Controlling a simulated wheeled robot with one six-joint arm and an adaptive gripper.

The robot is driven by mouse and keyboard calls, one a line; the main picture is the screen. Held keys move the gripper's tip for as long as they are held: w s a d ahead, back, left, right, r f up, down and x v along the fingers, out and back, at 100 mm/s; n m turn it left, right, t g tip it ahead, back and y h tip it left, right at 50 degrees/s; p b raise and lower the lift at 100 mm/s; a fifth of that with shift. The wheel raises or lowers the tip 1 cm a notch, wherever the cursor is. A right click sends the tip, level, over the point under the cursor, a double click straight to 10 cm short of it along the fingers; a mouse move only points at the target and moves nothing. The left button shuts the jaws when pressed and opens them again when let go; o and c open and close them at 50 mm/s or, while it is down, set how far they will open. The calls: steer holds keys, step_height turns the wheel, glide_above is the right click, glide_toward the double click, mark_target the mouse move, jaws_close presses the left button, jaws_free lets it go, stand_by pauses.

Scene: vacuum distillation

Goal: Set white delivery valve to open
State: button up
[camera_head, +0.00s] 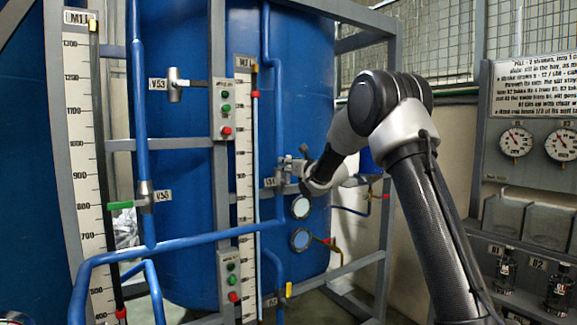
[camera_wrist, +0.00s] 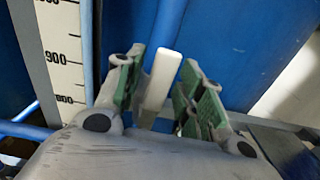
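The white valve handle (camera_wrist: 160,80) shows in the wrist view as a short pale bar, tilted slightly, in front of a blue pipe (camera_wrist: 168,22). My gripper (camera_wrist: 158,92) is open, with one green-padded finger on each side of the handle. A gap shows on the right side of the handle; on the left the finger looks close, and I cannot tell if it touches. In the head view my gripper (camera_head: 293,167) is at the pipe by a partly hidden valve label (camera_head: 269,182). The handle is hard to make out there.
A blue tank (camera_head: 180,260) stands behind the pipes and grey frame. Valve V53 (camera_head: 176,84) has a grey handle, and V55 (camera_head: 125,205) a green one. Button boxes (camera_head: 224,108) and round sight glasses (camera_head: 301,207) are nearby. A gauge panel (camera_head: 535,135) stands at right.

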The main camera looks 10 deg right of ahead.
steer(key=shift+r, duration=0.1)
steer(key=v, duration=1.2)
